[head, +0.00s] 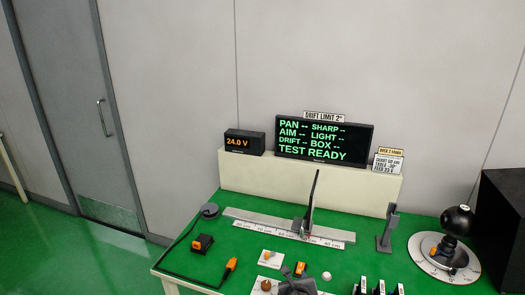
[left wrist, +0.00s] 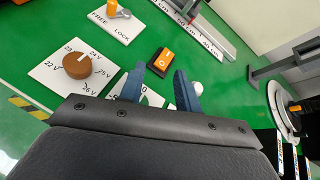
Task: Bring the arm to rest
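My left gripper (head: 295,273) is at the bottom middle of the head view, over the green table (head: 345,265). In the left wrist view its two blue fingers (left wrist: 159,82) stand apart with nothing held between them. A small black block with an orange top (left wrist: 161,61) lies just beyond the fingertips. A white plate, partly hidden by the fingers, lies below them. My right gripper shows in neither view.
A brown knob (left wrist: 91,65) on a voltage plate and an orange FREE/LOCK lever (left wrist: 113,8) are close by. A ruler rail (head: 290,232) crosses behind. A round dial (head: 444,270) with a black ball stands right. The display (head: 323,140) reads TEST READY.

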